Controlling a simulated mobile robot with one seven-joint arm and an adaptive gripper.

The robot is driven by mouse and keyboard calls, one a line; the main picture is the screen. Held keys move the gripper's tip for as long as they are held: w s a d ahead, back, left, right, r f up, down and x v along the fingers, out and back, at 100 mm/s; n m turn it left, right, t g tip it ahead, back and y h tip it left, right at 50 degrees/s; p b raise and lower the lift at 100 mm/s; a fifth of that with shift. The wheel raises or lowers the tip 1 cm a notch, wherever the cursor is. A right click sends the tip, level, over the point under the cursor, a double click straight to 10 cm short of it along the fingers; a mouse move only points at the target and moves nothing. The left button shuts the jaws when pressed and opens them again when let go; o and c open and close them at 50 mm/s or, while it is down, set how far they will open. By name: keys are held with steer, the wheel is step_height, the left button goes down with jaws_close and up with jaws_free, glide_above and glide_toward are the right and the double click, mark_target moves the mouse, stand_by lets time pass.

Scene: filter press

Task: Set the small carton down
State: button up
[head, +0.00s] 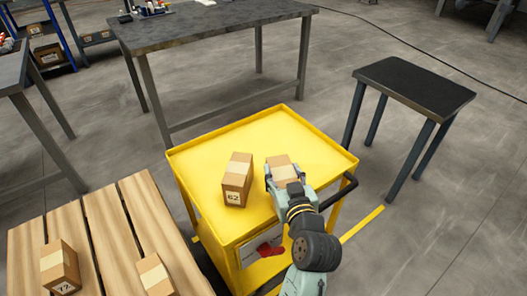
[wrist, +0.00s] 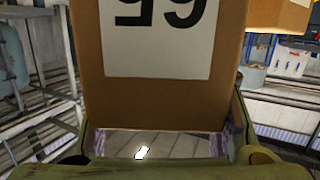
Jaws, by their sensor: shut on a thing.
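The small carton (head: 280,168), brown with a pale tape strip, is between the fingers of my gripper (head: 284,180). It is over the right part of the yellow cart top (head: 310,152); I cannot tell whether it touches the surface. In the wrist view the carton (wrist: 160,105) fills the middle, with a white label of upside-down digits cut off by the top edge. My gripper's fingers (wrist: 162,143) are shut on its two sides. The fingers and wrist hide its near face in the head view.
A carton marked 62 (head: 236,182) stands on the cart just left of the held one, with a narrow gap. The cart has a raised rim (head: 331,136). Wooden slats (head: 105,225) at lower left bear two cartons. A dark table (head: 210,24) and black stool (head: 416,84) stand beyond.

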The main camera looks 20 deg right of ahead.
steer(key=d+p+x, duration=0.1)
steer(key=p+x, duration=0.1)
steer(key=x, duration=0.5)
steer(key=d+f+p+x, duration=0.1)
steer(key=d+p+x, duration=0.1)
steer(key=x, duration=0.6)
steer(key=shift+f, duration=0.3)
steer(key=shift+f, duration=0.1)
steer(key=o, duration=1.6)
steer(key=shift+s, duration=0.1)
